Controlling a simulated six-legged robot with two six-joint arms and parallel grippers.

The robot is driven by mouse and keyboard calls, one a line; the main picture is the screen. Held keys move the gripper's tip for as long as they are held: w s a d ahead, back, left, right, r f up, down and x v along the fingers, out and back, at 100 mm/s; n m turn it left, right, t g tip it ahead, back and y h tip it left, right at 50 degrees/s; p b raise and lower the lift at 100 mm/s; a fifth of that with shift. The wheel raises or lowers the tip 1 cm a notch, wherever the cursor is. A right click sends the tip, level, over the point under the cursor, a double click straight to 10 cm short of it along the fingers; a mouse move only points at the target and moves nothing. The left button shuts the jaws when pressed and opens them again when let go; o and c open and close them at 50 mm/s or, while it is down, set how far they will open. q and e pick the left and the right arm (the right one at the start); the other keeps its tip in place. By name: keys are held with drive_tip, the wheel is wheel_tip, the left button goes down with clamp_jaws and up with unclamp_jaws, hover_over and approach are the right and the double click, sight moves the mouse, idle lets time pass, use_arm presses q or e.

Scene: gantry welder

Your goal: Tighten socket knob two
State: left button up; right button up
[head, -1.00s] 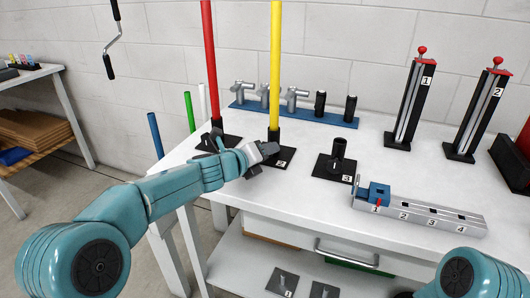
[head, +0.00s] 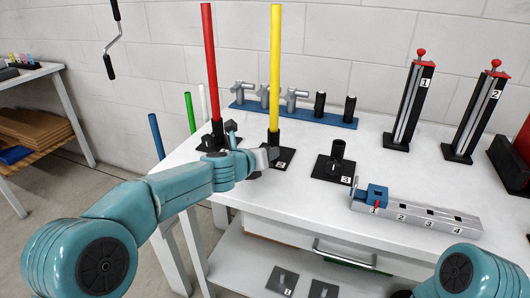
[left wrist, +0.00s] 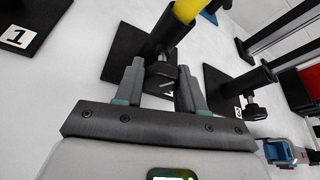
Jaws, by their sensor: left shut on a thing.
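Socket two is a black holder on a dark base plate (head: 287,158) marked 2, and the yellow pole (head: 276,70) stands upright in it. My left gripper (head: 268,155) is low at the near-left side of this socket. In the left wrist view, its two grey fingers (left wrist: 160,76) stand on either side of socket two's dark knob (left wrist: 160,70) and are shut on it. In the head view the wrist and fingers mostly hide this knob. My right gripper is out of view; only part of the right arm shows.
The red pole (head: 209,70) stands in socket one at the left, close to my left wrist. Empty socket three (head: 338,151) is to the right. A grey numbered rail with a blue block (head: 375,193) lies at the table's front right.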

use_arm(q)
drive_tip(key=shift+m+y, duration=0.5)
drive_tip(key=shift+m, duration=0.1)
drive_tip(key=o, duration=0.8)
drive_tip(key=shift+s+a, duration=0.1)
drive_tip(key=shift+s, duration=0.2)
drive_tip(key=b+v, duration=0.1)
drive_tip(key=v, duration=0.4)
drive_tip(key=shift+s+a+r+b, duration=0.15)
drive_tip(key=shift+s+b, duration=0.1)
drive_tip(key=shift+b, duration=0.15)
drive_tip(key=v, duration=1)
drive_tip(key=shift+s+p, duration=0.1)
drive_tip(key=shift+p, duration=0.3)
